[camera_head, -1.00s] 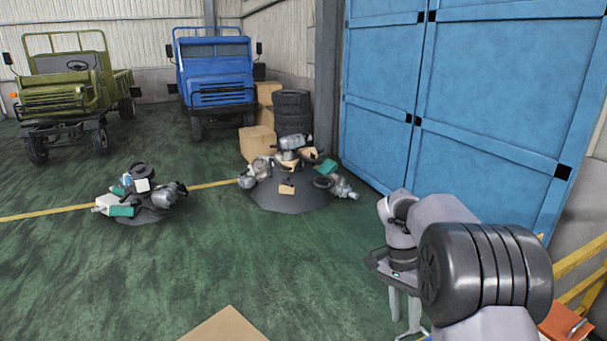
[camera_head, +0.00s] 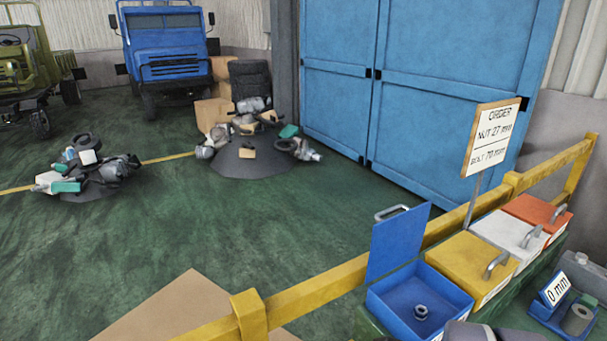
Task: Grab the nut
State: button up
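A small grey metal nut (camera_head: 421,312) lies on the floor of an open blue box (camera_head: 378,308) at the bottom right. The box's blue lid (camera_head: 396,242) stands upright at its back. A grey-purple part of my arm shows at the bottom edge, in front of the box. My gripper is out of view. An order sign (camera_head: 491,137) behind the boxes reads nut 27 mm and bolt 70 mm.
Closed yellow (camera_head: 470,262), white (camera_head: 510,232) and red (camera_head: 537,210) boxes with handles stand to the right of the blue box. A blue device (camera_head: 557,290) reads 0 mm. A yellow rail (camera_head: 320,300) runs behind the boxes.

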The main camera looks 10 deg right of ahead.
aim_at(420, 313)
jog(key=l+z, duration=0.1)
jog(key=z, duration=0.65)
jog(key=i+j+z, duration=0.3)
jog(key=k+j, duration=0.05)
jog(key=k, duration=0.05)
